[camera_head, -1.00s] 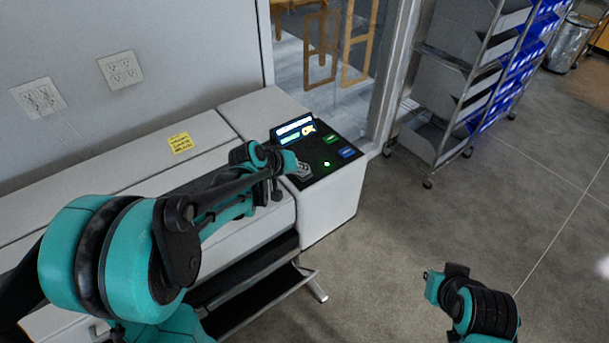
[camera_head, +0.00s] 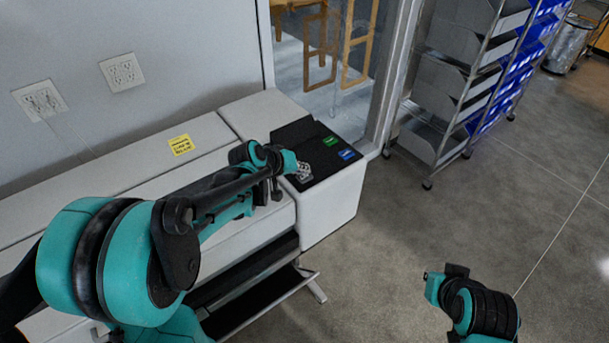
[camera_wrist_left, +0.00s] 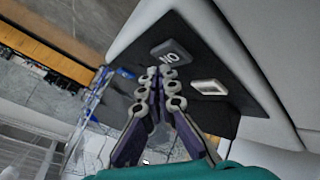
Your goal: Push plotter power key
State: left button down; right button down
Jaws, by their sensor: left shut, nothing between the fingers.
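The plotter (camera_head: 330,205) is a long white machine along the wall, with a black control panel (camera_head: 318,181) on its right end. The panel's display is dark. In the left wrist view, a dark grey key with a white power-like mark (camera_wrist_left: 171,51) sits on the panel. My left gripper (camera_head: 303,172) is over the panel's near left part. Its shut, empty fingertips (camera_wrist_left: 160,76) are right by the marked key; I cannot tell whether they touch it. My right arm shows at the lower right, but its fingers are not visible.
A green key (camera_head: 331,141) and a blue key (camera_head: 347,154) lie on the panel's right side. A pale key (camera_wrist_left: 209,87) is beside my left fingers. A yellow note (camera_head: 181,145) is on the plotter lid. A metal shelf rack (camera_head: 440,110) stands at right. Floor between is clear.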

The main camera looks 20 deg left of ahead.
pick_arm(q)
notch_tip(320, 180, up, 6)
jog(key=p, duration=0.4)
jog(key=shift+p, duration=0.35)
jog(key=shift+s+f, duration=0.1)
jog(key=shift+s, duration=0.05)
jog(key=m+y+b, duration=0.2)
jog(key=b, duration=0.6)
send_near(303, 178)
jog(key=s+d+f, duration=0.3)
jog(key=s, duration=0.5)
jog(key=s+a+f+m+g+y+b, duration=0.1)
jog(key=s+f+b, duration=0.4)
jog(key=s, duration=0.5)
notch_tip(303, 178, down, 2)
jog(key=shift+s+a+f+m+y, duration=0.1)
jog(key=shift+s+a+m+y, duration=0.15)
jog(key=shift+m+y, duration=0.2)
